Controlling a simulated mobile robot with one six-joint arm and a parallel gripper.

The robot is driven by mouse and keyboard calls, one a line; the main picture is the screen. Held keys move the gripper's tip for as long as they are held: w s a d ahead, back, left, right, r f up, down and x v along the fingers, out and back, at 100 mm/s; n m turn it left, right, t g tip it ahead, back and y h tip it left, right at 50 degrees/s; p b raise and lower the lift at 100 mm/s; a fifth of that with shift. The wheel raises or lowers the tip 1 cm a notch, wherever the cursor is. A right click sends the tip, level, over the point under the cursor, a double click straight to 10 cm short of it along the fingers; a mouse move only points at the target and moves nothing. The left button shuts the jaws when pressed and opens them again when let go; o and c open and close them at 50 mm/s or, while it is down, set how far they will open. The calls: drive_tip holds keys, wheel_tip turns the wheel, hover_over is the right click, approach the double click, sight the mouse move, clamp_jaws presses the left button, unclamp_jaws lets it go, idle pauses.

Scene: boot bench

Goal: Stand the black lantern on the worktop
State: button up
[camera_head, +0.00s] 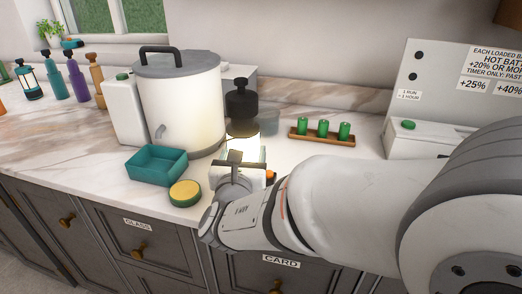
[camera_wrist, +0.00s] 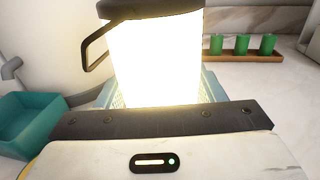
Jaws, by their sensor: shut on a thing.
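The black lantern (camera_head: 241,103) has a black top and a brightly glowing body. It stands upright over the worktop (camera_head: 309,155), in front of the large white urn. In the wrist view, the lantern (camera_wrist: 152,60) fills the middle, with its dark handle at the left. My gripper (camera_head: 241,160) is shut on the lantern low on its body. The gripper hides the lantern's base, so I cannot tell whether it touches the worktop. Pale blue ribbed parts show on both sides of the glowing body in the wrist view.
The white urn (camera_head: 188,105) stands close behind. A wooden rack (camera_head: 321,138) with green cylinders is at the right.

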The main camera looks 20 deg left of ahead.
drive_tip(key=shift+f, duration=1.15)
drive_tip(key=shift+f, duration=0.15)
drive_tip(key=o, duration=1.4)
drive_tip(key=shift+r, duration=0.2)
drive_tip(key=v, duration=1.2)
drive_tip(key=shift+s, duration=0.1)
drive_tip(key=shift+f, duration=0.1)
